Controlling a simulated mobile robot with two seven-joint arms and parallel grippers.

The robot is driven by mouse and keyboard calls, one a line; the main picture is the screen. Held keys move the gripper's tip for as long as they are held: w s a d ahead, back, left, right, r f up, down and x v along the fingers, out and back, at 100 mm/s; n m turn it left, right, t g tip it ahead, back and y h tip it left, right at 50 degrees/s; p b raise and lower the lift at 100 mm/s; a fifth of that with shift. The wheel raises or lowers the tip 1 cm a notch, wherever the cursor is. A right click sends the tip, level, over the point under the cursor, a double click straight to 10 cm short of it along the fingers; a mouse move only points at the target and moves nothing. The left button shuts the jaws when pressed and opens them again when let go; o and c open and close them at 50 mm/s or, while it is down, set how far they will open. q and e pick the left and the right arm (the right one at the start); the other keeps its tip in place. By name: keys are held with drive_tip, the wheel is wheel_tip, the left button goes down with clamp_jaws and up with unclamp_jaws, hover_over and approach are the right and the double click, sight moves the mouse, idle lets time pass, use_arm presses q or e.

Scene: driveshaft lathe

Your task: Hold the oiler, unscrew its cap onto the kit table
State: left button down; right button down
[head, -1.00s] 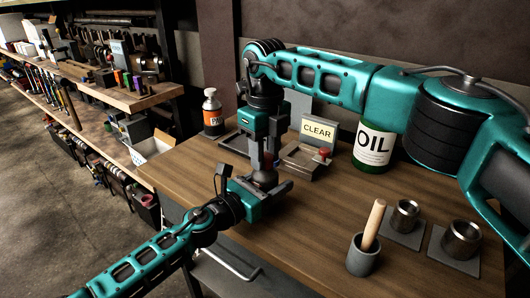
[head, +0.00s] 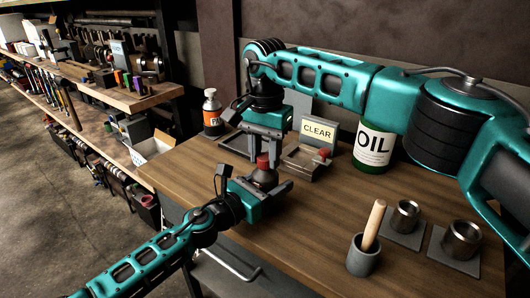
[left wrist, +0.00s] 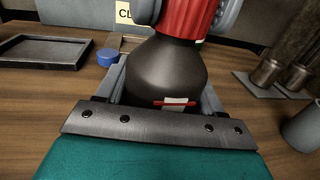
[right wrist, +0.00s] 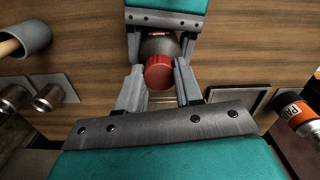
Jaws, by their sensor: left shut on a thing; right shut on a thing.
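The oiler is a dark, rounded can (head: 263,177) with a ribbed red cap (head: 263,160), upright over the wooden kit table (head: 330,205). My left gripper (head: 268,186) is shut around its body from the front; the body (left wrist: 165,72) also fills the middle of the left wrist view. My right gripper (head: 264,152) reaches down from above, shut on the cap. In the right wrist view a finger lies on each side of the cap (right wrist: 159,72). In the left wrist view the cap (left wrist: 185,18) meets the oiler's shoulder; I cannot tell how loose it is.
A green OIL container (head: 372,148), metal cups (head: 404,216) and a grey pot (head: 363,254) are right. The front middle is clear.

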sight(265, 157)
drive_tip(key=n, duration=0.3)
drive_tip(key=shift+r, duration=0.25)
idle(0.6)
drive_tip(key=shift+r, duration=0.9)
drive_tip(key=shift+r, duration=2)
use_arm(q)
drive_tip(key=shift+c, duration=0.3)
unclamp_jaws()
